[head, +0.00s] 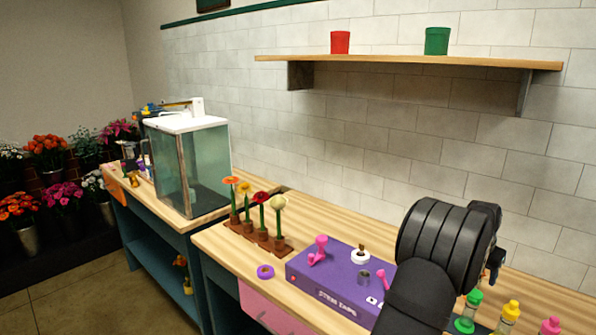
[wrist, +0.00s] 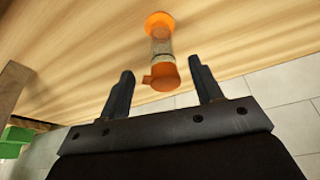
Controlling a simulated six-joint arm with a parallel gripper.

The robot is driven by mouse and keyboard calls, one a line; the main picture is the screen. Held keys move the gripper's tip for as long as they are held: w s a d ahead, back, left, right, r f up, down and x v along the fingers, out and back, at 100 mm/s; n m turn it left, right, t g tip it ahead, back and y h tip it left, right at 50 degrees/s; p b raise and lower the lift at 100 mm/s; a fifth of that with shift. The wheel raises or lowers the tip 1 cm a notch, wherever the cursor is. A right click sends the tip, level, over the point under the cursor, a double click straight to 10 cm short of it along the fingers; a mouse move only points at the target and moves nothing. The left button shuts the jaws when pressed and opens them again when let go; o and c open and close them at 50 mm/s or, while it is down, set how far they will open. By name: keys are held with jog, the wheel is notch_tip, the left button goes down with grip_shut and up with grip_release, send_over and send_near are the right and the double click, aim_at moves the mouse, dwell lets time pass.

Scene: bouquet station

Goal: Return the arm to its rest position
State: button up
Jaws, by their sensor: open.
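In the wrist view my gripper (wrist: 162,66) is open, its two dark fingers spread apart. A clear bottle with orange ends (wrist: 162,45) shows between and beyond the fingertips. A gap is visible on either side, and nothing is gripped. In the head view my dark arm (head: 440,245) rises at the right over the workbench. The gripper's fingers cannot be made out there, hidden behind the arm.
A purple stem tape box (head: 330,290) sits left of my arm. Green-capped (head: 468,311), yellow-capped (head: 508,314) and pink-capped (head: 549,327) bottles stand to its right. Flowers stand in a wooden rack (head: 258,238). A wall shelf (head: 410,61) holds red (head: 340,42) and green (head: 437,41) pots.

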jog(key=x, duration=0.3)
jog(key=shift+f, duration=0.25)
jog(key=shift+r, duration=2.05)
